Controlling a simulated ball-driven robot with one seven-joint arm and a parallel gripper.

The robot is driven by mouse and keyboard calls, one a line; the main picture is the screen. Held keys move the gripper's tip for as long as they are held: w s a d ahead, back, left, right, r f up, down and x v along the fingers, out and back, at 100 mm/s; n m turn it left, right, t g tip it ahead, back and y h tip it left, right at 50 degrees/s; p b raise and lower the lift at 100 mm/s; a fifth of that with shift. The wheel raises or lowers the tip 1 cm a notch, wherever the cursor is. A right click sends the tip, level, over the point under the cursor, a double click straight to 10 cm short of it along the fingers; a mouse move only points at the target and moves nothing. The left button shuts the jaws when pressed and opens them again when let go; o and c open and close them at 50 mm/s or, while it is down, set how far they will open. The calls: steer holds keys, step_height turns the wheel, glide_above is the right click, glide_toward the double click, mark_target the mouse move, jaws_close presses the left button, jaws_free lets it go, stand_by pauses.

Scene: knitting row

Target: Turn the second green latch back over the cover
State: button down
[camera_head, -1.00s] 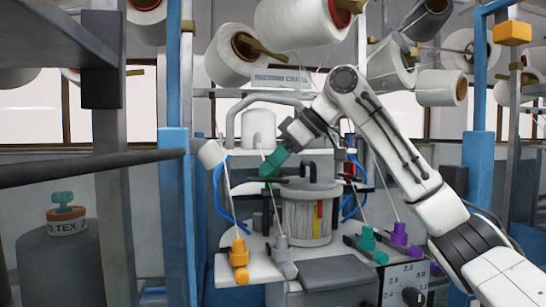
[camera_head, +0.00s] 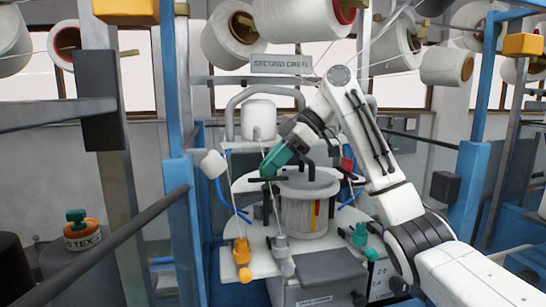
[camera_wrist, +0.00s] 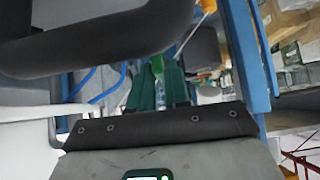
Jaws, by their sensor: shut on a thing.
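My gripper (camera_head: 268,172), with green fingers, is at the left edge of the round pale cover (camera_head: 312,182) on the drum (camera_head: 304,212). In the wrist view its two fingers (camera_wrist: 158,88) close around a small bright green thing (camera_wrist: 157,65), which looks like a latch. In the head view the fingers and this latch cannot be told apart. A dark bar lies beside the fingertips. The cover has a dark upright handle, partly behind my arm. I cannot tell the latch's exact angle.
A yellow feeder (camera_head: 241,252), a grey one (camera_head: 280,250) and a green one (camera_head: 361,236) stand around the drum with taut yarns. A blue post (camera_head: 186,200) and a dark rail (camera_head: 120,240) stand at the left. Yarn cones (camera_head: 300,20) hang overhead.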

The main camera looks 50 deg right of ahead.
steer(key=c, duration=1.2)
jaws_free()
steer(key=shift+f+b, duration=0.15)
steer(key=shift+b, duration=0.25)
